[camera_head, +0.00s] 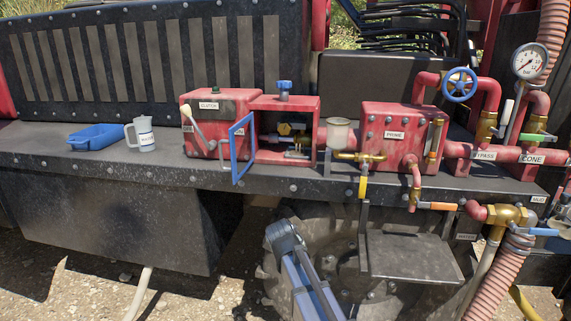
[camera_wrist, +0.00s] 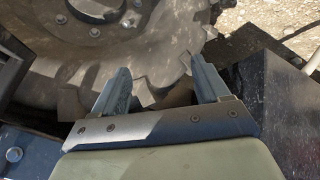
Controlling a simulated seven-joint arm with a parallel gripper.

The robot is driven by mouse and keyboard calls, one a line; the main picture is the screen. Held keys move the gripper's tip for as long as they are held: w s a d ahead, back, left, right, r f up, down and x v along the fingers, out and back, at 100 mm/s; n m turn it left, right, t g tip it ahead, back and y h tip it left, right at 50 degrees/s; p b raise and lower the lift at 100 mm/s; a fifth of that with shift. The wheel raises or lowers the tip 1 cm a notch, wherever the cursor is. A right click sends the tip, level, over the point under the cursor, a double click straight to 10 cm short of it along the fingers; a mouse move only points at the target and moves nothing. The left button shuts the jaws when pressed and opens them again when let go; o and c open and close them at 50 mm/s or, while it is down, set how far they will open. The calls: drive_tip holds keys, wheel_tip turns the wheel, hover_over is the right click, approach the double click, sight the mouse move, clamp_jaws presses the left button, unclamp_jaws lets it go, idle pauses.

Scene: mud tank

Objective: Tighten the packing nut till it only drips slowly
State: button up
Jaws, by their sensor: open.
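A red housing (camera_head: 269,104) stands on the dark deck with a blue-framed door (camera_head: 240,147) swung open at its front. Inside it is small brass and yellow hardware (camera_head: 297,141). The packing nut is probably among this, but the part is too small to tell for certain, and I cannot make out any dripping. My gripper (camera_wrist: 160,65) shows in the wrist view, open and empty, with its fingers spread below a large toothed metal wheel. In the head view my arm is low, in front of the deck, well below the housing; the fingers cannot be made out there.
The deck edge (camera_head: 130,172) runs across the front. A blue tray (camera_head: 96,143) and a white jug (camera_head: 145,133) stand at left. Red boxes, pipes, a blue handwheel (camera_head: 459,84) and a gauge (camera_head: 529,61) crowd the right. A metal step (camera_head: 412,258) juts out below.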

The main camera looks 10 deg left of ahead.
drive_tip(key=w+a+r+n+t, duration=0.15)
drive_tip(key=w+r, duration=0.25)
drive_tip(key=r, duration=0.4)
drive_tip(key=w+a+r+t, duration=0.1)
drive_tip(key=w+r+t, duration=0.2)
drive_tip(key=r, duration=0.5)
drive_tip(key=w+a+r+n+t, duration=0.15)
drive_tip(key=w+r, duration=0.25)
drive_tip(key=r, duration=0.4)
drive_tip(key=n+t, duration=0.5)
drive_tip(key=n, duration=0.2)
approach(284, 130)
drive_tip(key=shift+y, duration=0.4)
drive_tip(key=w, duration=1.2)
drive_tip(key=shift+w+d+r, duration=0.1)
drive_tip(key=shift+w+d, duration=0.15)
drive_tip(key=shift+w, duration=0.1)
drive_tip(key=shift+c, duration=0.4)
drive_tip(key=c, duration=1)
drive_tip(key=shift+o, duration=0.2)
drive_tip(key=shift+m, duration=0.3)
